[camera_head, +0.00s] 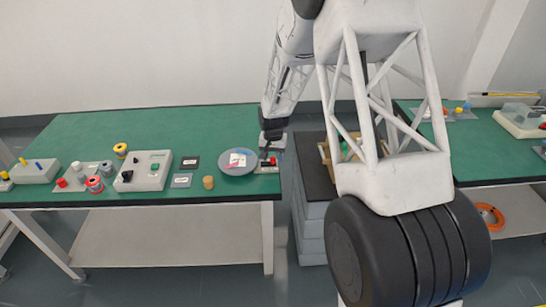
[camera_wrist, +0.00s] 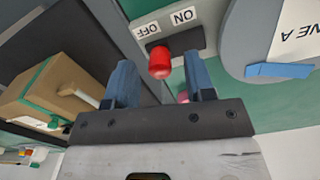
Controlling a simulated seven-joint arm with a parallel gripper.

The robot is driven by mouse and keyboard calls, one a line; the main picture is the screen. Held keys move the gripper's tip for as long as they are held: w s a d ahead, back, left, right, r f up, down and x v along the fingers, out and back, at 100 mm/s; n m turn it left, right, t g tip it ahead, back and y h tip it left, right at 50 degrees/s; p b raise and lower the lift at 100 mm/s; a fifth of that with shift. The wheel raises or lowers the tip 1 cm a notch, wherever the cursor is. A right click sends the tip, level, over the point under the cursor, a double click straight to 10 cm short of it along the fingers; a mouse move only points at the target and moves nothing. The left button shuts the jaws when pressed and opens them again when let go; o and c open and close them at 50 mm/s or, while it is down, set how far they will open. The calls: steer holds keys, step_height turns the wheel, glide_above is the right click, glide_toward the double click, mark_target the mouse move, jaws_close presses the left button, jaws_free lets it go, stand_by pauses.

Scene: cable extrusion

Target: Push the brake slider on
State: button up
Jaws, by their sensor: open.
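The brake slider's red knob (camera_wrist: 160,62) stands on a light grey plate (camera_wrist: 208,30) with a dark slot and OFF and ON labels. The knob is by the OFF label, at that side of the slot. In the head view the plate (camera_head: 262,170) is at the green table's right end, partly hidden by my arm. My gripper (camera_wrist: 159,62) is open and empty, one blue finger on each side of the knob in the wrist view, with gaps. I cannot tell whether the fingertips are down at the knob's height. In the head view my gripper (camera_head: 271,150) is just above the plate.
A round grey-blue disc (camera_head: 238,168) with a white card lies left of the plate. Farther left are a tan cylinder (camera_head: 208,182) and a grey control box (camera_head: 144,171). A dark-topped stand with a cardboard box (camera_wrist: 60,98) is beyond the table's edge.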

steer(key=shift+f, duration=0.2)
steer(key=shift+c, duration=0.5)
jaws_close()
steer(key=shift+a, duration=1.5)
steer(key=shift+c, duration=0.3)
jaws_free()
steer(key=shift+a, duration=0.15)
steer(key=shift+o, duration=0.8)
steer(key=shift+r, duration=0.1)
step_height(320, 180, up, 8)
